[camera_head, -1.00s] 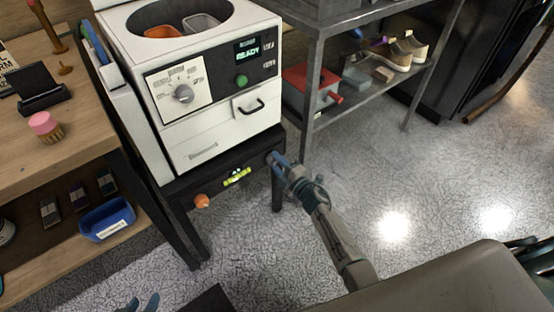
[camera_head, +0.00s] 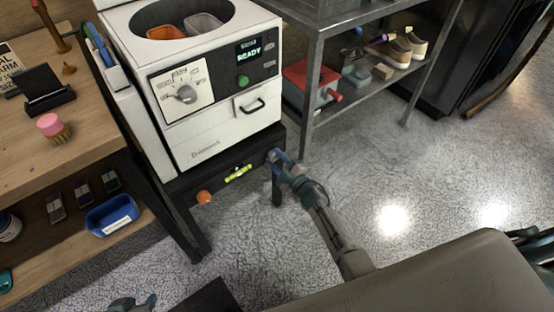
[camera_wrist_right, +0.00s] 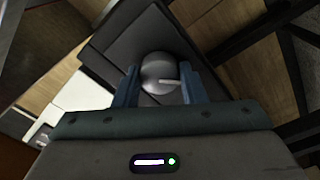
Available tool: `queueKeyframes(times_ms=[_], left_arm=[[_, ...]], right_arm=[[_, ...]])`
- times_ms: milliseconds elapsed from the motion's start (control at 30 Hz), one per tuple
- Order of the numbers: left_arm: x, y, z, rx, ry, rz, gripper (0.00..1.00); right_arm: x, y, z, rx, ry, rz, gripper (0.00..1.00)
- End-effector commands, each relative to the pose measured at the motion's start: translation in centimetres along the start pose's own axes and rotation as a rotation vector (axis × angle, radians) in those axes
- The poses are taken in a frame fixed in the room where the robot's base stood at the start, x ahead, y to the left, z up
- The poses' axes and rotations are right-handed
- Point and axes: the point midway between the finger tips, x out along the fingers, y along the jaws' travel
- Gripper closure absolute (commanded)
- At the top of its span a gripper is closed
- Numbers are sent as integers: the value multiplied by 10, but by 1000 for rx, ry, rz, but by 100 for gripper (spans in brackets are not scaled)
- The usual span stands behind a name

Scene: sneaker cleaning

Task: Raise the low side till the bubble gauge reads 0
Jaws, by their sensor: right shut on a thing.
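The white machine (camera_head: 215,137) stands on a dark stand (camera_head: 222,172). A yellow-green bubble gauge (camera_head: 238,174) sits on the stand's front; its bubble is too small to read surely. An orange knob (camera_head: 204,197) is at the stand's left front. My right gripper (camera_head: 275,157) is at the stand's right front corner. In the right wrist view its fingers (camera_wrist_right: 168,88) are shut on a grey round knob (camera_wrist_right: 160,70). In the head view that knob is hidden by the gripper. My left gripper (camera_head: 134,304) shows only partly at the bottom edge, away from the stand.
A wooden workbench (camera_head: 75,150) with a pink-topped brush (camera_head: 53,127) and a blue bin (camera_head: 111,215) on its lower shelf stands at left. A metal shelf (camera_head: 312,85) with sneakers and a red box is close behind the right gripper. The floor (camera_head: 400,170) at right is clear.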

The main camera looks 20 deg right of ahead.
Motion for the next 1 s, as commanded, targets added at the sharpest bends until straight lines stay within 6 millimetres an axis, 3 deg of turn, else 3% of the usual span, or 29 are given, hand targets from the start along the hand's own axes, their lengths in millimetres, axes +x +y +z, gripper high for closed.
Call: queueKeyframes(times_ms=[200,233,300,333,667,767,1000], left_arm=[[0,0,0,0,1,0,64],[0,0,0,0,1,0,64],[0,0,0,0,1,0,64],[0,0,0,0,1,0,64],[-1,0,0,0,0,0,64],[-2,-1,0,2,-9,-4,64],[-7,-4,2,12,-58,-18,64]], right_arm=[[0,0,1,-1,-1,-1,85],[0,0,1,-1,-1,-1,57],[0,0,1,-1,-1,-1,43],[0,0,1,-1,-1,-1,41],[-4,0,0,-1,-1,-1,41],[-16,-1,0,-2,-2,-2,41],[-64,0,0,-2,-2,-2,41]])
